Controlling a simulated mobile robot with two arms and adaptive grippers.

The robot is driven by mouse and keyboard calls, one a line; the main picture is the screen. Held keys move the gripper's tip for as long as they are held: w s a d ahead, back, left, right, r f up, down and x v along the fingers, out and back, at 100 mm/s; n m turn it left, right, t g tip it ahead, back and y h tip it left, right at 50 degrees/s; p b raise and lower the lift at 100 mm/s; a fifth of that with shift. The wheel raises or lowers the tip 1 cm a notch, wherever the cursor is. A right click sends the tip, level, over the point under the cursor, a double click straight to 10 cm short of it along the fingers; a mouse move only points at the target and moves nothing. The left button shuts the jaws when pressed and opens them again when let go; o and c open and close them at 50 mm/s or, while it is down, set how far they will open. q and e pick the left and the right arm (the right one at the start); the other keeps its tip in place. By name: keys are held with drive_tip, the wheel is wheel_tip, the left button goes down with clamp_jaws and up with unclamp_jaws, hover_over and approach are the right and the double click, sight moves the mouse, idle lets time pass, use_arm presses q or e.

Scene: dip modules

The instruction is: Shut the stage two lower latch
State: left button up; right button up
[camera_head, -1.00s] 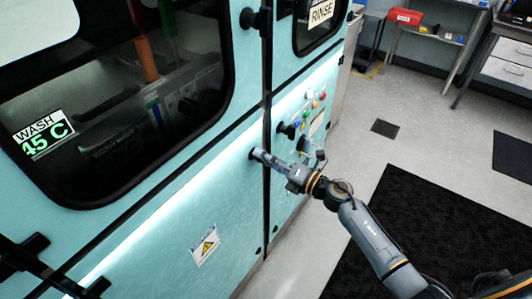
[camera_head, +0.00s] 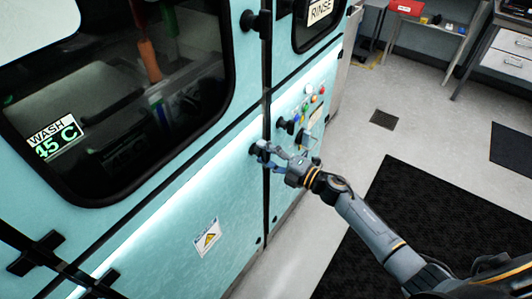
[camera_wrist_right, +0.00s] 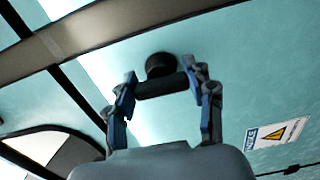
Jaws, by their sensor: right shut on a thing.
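The lower latch is a small black knob (camera_head: 254,150) with a short black bar, on the pale teal front beside the vertical seam, below the wash window. In the right wrist view its round base (camera_wrist_right: 160,64) sits on the panel, and its bar (camera_wrist_right: 158,88) lies crosswise between the fingers. My right gripper (camera_head: 266,150) is at the latch. Its two blue-grey fingers (camera_wrist_right: 161,93) are shut on the bar, one at each end. The fingers partly hide the latch in the head view. My left gripper is out of view.
An upper black latch (camera_head: 250,20) sits higher on the same seam. Right of the seam is a control panel with black knobs (camera_head: 285,125) and coloured buttons, close to my gripper. A warning label (camera_head: 207,237) is lower on the panel. The floor with a black mat (camera_head: 400,220) is open.

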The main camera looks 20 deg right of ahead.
idle(0.3)
drive_tip(key=o, duration=1.2)
drive_tip(key=v, duration=1.2)
drive_tip(key=shift+d, duration=0.1)
